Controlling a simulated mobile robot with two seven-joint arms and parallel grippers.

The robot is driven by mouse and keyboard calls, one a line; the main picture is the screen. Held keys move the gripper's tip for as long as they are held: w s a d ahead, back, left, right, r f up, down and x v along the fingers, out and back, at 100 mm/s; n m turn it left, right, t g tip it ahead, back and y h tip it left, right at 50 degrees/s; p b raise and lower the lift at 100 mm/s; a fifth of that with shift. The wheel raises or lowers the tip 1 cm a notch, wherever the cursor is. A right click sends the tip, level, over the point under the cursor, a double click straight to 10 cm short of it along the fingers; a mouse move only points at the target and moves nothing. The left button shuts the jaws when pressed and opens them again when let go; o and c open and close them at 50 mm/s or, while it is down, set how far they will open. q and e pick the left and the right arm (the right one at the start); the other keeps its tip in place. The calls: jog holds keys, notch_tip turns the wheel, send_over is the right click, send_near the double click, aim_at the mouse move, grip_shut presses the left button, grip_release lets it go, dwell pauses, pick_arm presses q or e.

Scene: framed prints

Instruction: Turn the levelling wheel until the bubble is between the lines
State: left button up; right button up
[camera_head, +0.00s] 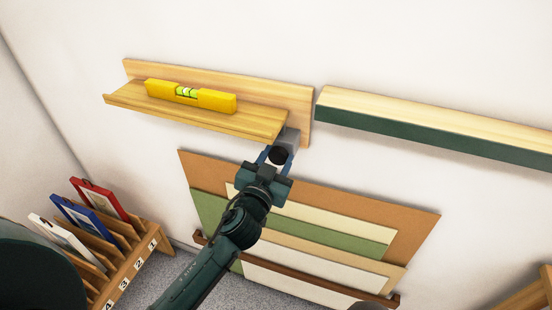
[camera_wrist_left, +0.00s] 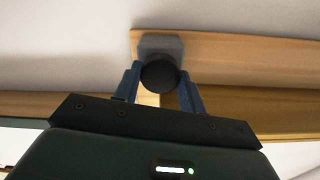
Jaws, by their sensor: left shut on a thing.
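A yellow spirit level (camera_head: 190,97) lies on the wooden ledge (camera_head: 245,120) on the wall. Its green vial (camera_head: 187,92) shows near the middle, but the bubble is too small to place exactly against the lines. The dark round levelling wheel (camera_head: 279,154) sits below the ledge's right end, in front of a grey block (camera_head: 290,139). My left gripper (camera_head: 277,158) is shut on the wheel. In the left wrist view, the wheel (camera_wrist_left: 159,76) is between the two blue fingers. My right gripper is not in view.
A second ledge (camera_head: 430,120) with a green front is to the right. Large mats and boards (camera_head: 320,220) lean against the wall below. A numbered wooden rack (camera_head: 125,262) with framed prints stands at lower left. The wall above is bare.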

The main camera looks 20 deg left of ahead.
pick_arm(q)
jog(key=m, duration=0.4)
jog(key=shift+d, duration=0.1)
jog(key=shift+m+p, duration=0.35)
jog(key=shift+m, duration=1.85)
jog(key=o, duration=1)
jog(key=shift+c, duration=0.2)
jog(key=s+b, duration=0.3)
jog(key=s, duration=1)
jog(key=shift+a, duration=0.25)
